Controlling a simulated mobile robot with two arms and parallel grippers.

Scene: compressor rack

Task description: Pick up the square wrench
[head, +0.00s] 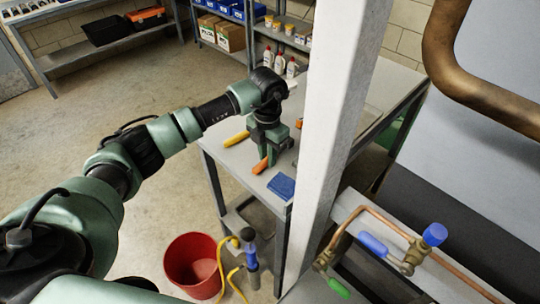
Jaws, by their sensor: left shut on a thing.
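My left gripper (269,153) reaches down over the grey workbench (226,155) and is shut at the bench top. An orange piece (261,166) shows at its fingertips, and I take it to be the handle of the square wrench. The rest of that tool is hidden by the fingers, so its shape cannot be made out. I cannot tell if it touches the bench. My right gripper is out of view.
A yellow-handled tool (237,139), another orange item (298,124) and a blue block (281,186) lie on the bench. A white post (335,120) stands close on the right. A red bucket (192,265) is on the floor. Copper pipe with valves (400,255) runs lower right.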

